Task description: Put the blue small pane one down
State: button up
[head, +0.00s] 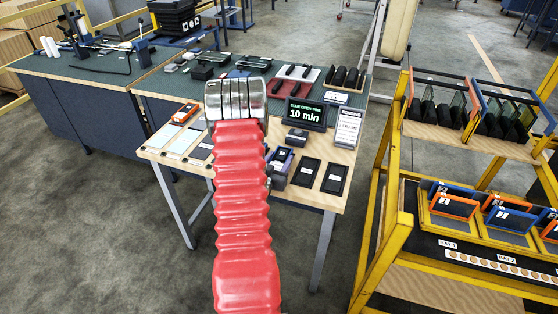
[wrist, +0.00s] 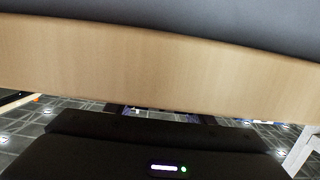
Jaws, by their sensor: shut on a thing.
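My gripper (wrist: 165,145) shows in the wrist view as a dark body with a small lit strip; it is shut, and its fingertips are mostly hidden. Only a thin bluish-white sliver shows beyond its dark edge; I take it as the held blue small pane, but its shape is not clear. In the head view my red-sleeved arm reaches over the wooden-topped table (head: 337,205) and hides the gripper. A wooden edge (wrist: 160,70) crosses close in the wrist view. Blue frames (head: 497,205) and orange frames (head: 454,206) stand on the trolley's lower shelf.
The yellow trolley (head: 392,180) stands at right, with upright dark panes on its upper shelf. On the table are black trays (head: 333,179), a dark blue box (head: 280,163), a glue-time display (head: 306,113) and a bonding sign (head: 348,126). Floor between table and trolley is clear.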

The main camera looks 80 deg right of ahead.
jog(key=o, duration=1.2)
jog(key=a, duration=0.4)
jog(key=a+r, duration=0.1)
jog(key=a, duration=0.3)
jog(key=w+a+r, duration=0.1)
jog(key=a, duration=0.2)
jog(key=shift+a, duration=0.4)
jog(key=shift+w, duration=0.1)
